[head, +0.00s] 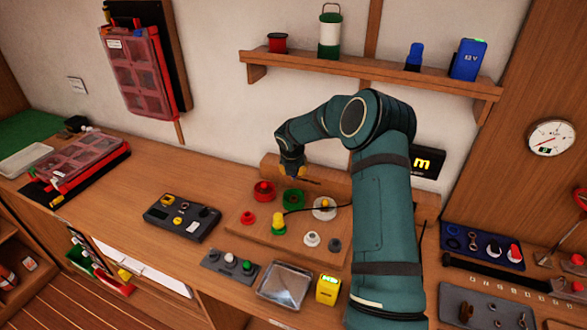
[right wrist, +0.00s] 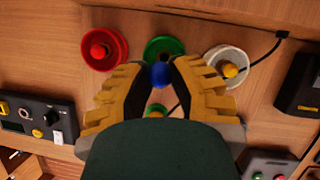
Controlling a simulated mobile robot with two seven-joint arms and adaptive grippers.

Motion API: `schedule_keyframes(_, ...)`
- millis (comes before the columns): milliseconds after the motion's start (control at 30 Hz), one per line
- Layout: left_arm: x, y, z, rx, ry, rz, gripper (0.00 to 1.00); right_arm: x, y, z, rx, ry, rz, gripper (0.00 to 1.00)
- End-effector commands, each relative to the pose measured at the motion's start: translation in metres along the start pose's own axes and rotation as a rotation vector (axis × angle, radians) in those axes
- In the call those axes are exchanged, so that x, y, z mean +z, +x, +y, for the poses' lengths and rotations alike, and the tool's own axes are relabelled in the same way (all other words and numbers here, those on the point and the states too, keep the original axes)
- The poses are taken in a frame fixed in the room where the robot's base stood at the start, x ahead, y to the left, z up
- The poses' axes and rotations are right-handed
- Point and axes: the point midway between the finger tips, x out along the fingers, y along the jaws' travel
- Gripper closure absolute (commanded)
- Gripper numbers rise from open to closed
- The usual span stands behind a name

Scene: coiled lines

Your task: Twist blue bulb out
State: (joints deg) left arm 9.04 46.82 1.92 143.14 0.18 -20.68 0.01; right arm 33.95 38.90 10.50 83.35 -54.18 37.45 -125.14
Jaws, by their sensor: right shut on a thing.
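The blue bulb (right wrist: 160,75) shows between the fingertips of my right gripper (right wrist: 160,72) in the right wrist view. The gripper is shut on it. A green ring-shaped holder (right wrist: 166,47) lies just behind the bulb; I cannot tell whether the bulb still sits in it. In the head view my right gripper (head: 294,174) points down above the same green holder (head: 293,199), and the bulb cannot be made out there. My left gripper is not in view.
A red holder (right wrist: 104,48) and a white holder (right wrist: 228,67) with a yellow bulb flank the green one. A yellow bulb (head: 278,220) stands in front on the wooden board. A dark cable runs past the holders. A clear tray (head: 284,286) lies nearer.

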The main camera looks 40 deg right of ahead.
Motion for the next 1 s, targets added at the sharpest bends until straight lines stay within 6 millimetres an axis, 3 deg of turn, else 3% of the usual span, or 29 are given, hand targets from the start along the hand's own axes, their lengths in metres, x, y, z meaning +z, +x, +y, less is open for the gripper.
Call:
schedule_keyframes(533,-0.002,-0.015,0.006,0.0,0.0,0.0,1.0,0.0,-0.001,-0.001,0.049,-0.118,0.001,0.93)
schedule_keyframes(1000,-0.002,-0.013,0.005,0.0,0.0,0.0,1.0,0.0,0.0,-0.001,0.087,-0.211,0.0,0.93)
